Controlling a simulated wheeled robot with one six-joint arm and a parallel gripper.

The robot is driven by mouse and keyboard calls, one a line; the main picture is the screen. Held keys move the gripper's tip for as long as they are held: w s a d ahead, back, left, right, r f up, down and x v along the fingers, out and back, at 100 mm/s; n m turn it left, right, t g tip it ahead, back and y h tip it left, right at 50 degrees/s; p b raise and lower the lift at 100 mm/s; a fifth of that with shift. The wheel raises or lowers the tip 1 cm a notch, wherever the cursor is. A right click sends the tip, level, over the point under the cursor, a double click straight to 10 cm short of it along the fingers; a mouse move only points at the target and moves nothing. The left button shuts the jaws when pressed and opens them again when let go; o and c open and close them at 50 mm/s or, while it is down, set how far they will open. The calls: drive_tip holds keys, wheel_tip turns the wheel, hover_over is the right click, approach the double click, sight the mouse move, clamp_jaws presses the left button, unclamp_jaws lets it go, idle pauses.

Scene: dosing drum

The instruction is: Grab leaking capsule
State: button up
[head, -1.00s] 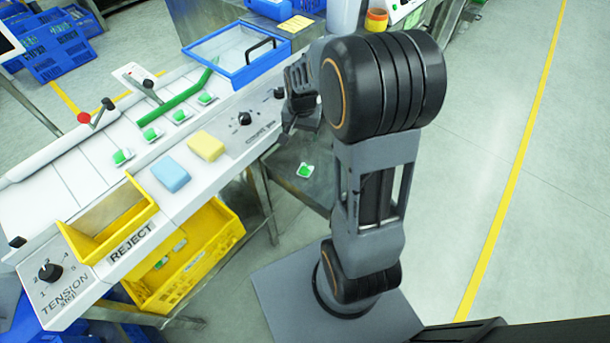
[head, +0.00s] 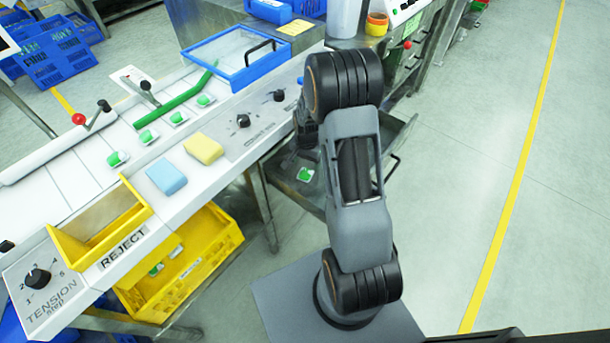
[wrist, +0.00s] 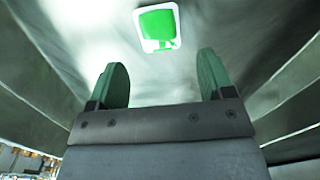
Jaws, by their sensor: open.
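A white square capsule with a green centre (wrist: 158,22) lies on a grey metal surface in the wrist view, beyond my fingertips. The green reaches its lower right edge; I cannot tell whether this is a leak. In the head view, a green and white capsule (head: 305,174) lies in the metal tray (head: 312,196) below the machine. My gripper (wrist: 162,80) is open and empty, its two green fingers apart. In the head view, it is low beside the machine, above the tray and partly hidden by my arm. Several similar capsules (head: 148,136) sit on the white belt.
The metal tray's walls rise on both sides of my gripper. The machine's control panel (head: 262,121) is close to my arm. A yellow reject chute (head: 70,250) and a yellow crate (head: 226,238) with capsules stand left. The floor at right is clear.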

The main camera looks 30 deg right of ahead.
sight(307, 172)
drive_tip(key=shift+f, duration=2.6)
drive_tip(key=c, duration=1)
drive_tip(key=shift+r, duration=0.15)
